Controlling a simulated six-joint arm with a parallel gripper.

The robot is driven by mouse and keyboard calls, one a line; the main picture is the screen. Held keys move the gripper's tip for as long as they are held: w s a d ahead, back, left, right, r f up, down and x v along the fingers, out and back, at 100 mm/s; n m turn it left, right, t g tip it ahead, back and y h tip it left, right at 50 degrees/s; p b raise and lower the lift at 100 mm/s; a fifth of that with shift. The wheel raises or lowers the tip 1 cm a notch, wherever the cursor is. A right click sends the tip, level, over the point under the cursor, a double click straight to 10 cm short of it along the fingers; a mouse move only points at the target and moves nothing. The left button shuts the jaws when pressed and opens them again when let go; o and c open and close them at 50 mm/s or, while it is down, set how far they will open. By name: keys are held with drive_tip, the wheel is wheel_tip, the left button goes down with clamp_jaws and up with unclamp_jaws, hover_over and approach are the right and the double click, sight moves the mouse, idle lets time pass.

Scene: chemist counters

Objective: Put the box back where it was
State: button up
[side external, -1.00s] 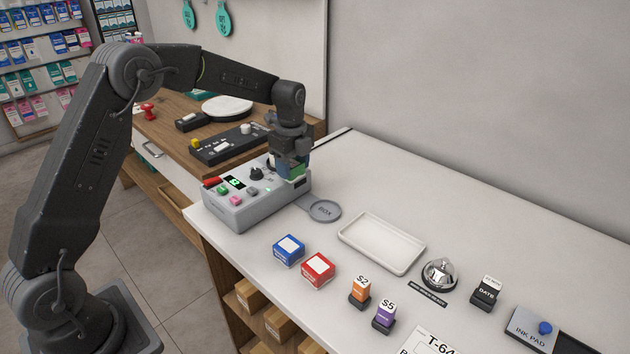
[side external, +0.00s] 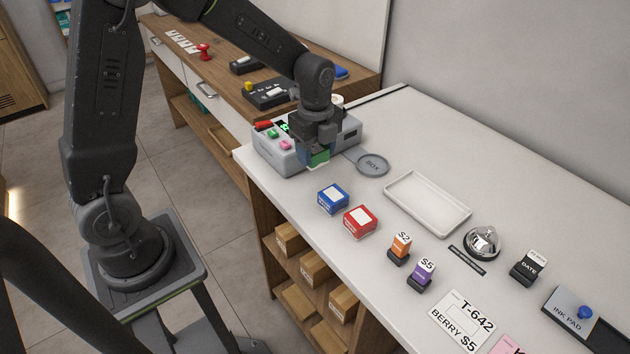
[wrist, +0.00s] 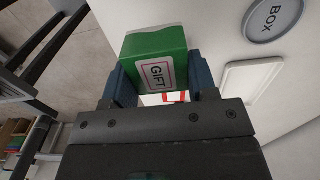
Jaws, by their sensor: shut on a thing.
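A green box (wrist: 152,50) with a white label reading GIFT is between the fingers of my gripper (wrist: 160,85) in the wrist view. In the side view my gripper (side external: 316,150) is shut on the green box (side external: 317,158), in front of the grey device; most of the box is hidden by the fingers. The round grey disc marked BOX (side external: 373,165) lies on the white counter, to the right of the held box. The disc also shows at the top right of the wrist view (wrist: 272,18).
The grey device (side external: 280,155) with coloured buttons stands behind my gripper. A blue box (side external: 333,199) and a red box (side external: 360,221) sit in front. An empty white tray (side external: 427,203), a bell (side external: 482,242) and several stamps are to the right. Bare counter lies behind the tray.

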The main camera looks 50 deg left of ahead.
sight(316, 189)
wheel_tip(316, 189, down, 8)
drive_tip(key=shift+r, duration=0.1)
idle(0.4)
drive_tip(key=o, duration=1)
